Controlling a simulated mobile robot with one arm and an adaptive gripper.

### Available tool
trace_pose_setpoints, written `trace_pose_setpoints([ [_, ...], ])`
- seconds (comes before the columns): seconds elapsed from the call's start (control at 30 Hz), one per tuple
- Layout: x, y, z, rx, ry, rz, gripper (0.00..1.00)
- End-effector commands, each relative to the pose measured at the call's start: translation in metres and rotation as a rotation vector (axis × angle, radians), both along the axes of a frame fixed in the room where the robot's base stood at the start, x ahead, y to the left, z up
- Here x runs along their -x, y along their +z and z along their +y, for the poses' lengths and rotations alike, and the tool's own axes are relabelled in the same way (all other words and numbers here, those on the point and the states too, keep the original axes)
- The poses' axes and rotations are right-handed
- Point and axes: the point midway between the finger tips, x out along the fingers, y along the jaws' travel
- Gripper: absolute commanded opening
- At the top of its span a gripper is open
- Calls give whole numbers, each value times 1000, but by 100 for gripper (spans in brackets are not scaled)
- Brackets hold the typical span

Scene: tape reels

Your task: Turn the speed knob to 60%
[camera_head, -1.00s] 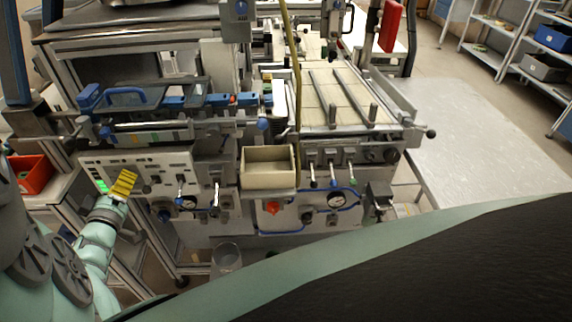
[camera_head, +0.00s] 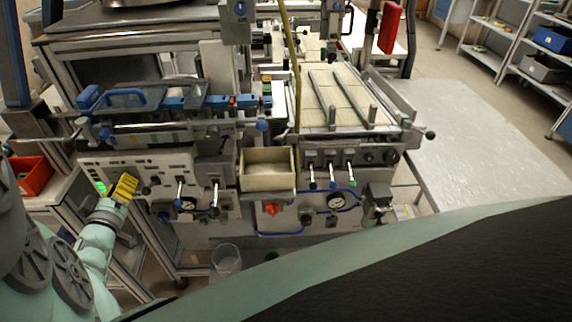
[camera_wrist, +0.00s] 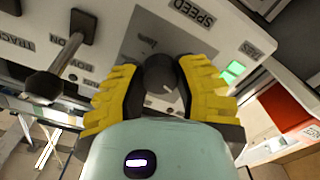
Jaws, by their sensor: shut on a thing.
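The speed knob (camera_wrist: 161,75) is a dark round knob with a light pointer line, on a grey panel below the printed label SPEED (camera_wrist: 194,12). In the wrist view my gripper (camera_wrist: 160,82) has its two yellow ribbed fingers on either side of the knob, shut on it. The pointer line points toward the lower right of that picture. The scale marks around the knob are too small or hidden to read. In the head view my gripper (camera_head: 123,188) is at the left end of the light control panel (camera_head: 160,164) and hides the knob.
A lever with a dark handle (camera_wrist: 84,24) stands left of the knob in the wrist view. A lit green button (camera_wrist: 232,71) is to the right. A red bin (camera_head: 32,174) is left of the panel in the head view, and a cream box (camera_head: 268,181) hangs right of it.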

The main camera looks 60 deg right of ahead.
Motion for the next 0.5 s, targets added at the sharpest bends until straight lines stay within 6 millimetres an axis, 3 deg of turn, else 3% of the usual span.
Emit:
trace_pose_setpoints([
  [0.5, 0, 0, -3, -295, -5, -386, 0],
])
